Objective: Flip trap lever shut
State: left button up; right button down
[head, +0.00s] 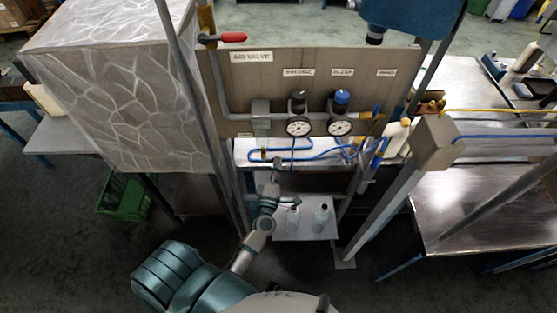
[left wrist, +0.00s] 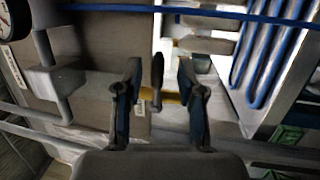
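The trap lever appears to be the small dark upright handle (left wrist: 157,82) in the left wrist view, on a yellow fitting (left wrist: 175,97) in line with a grey pipe. My left gripper (left wrist: 160,92) is open, with one finger on each side of this handle and visible gaps to both. In the head view my left gripper (head: 277,164) is just below the gauge panel, near the blue hoses. The handle is too small or hidden to make out there. My right gripper is not in view.
The panel (head: 235,90) carries a red air valve handle (head: 233,37) and two gauges (head: 298,126). Blue hoses (head: 315,155) run below them. Bottles (head: 321,218) stand on a low shelf under my left forearm. A slanted post (head: 385,205) stands to the right.

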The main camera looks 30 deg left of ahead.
pick_arm(q)
jog(key=v, duration=0.9)
jog(key=shift+s, duration=0.25)
jog(key=shift+f, duration=0.1)
jog(key=d+f+m+g+h, duration=0.1)
jog(key=d+f+m+h, duration=0.1)
jog(key=f, duration=0.5)
jog(key=d+f+m+g+h, duration=0.1)
jog(key=d+f+m+h, duration=0.1)
jog(key=f+m, duration=0.2)
jog(key=s+d+f+m+g+h, duration=0.1)
jog(key=f+m, duration=0.3)
jog(key=f, duration=0.6)
jog(key=shift+d+h, duration=0.45)
jog(key=shift+h, duration=0.05)
jog(key=s+f+m+g+h, duration=0.1)
jog(key=s+f+m+g, duration=0.4)
jog(key=s+f, duration=0.65)
jog(key=s+f+m+g+h, duration=0.1)
jog(key=s+f+m+g, duration=0.55)
jog(key=f, duration=0.85)
jog(key=s+a+f+m+g, duration=0.1)
jog(key=s+a+f, duration=0.1)
jog(key=s, duration=0.6)
jog(key=s+a+f+m+g+y, duration=0.1)
jog(key=s+f, duration=0.3)
jog(key=s, duration=0.4)
jog(key=shift+s+a+g, duration=0.3)
jog(key=shift+a+g, duration=0.15)
jog(key=shift+g, duration=0.3)
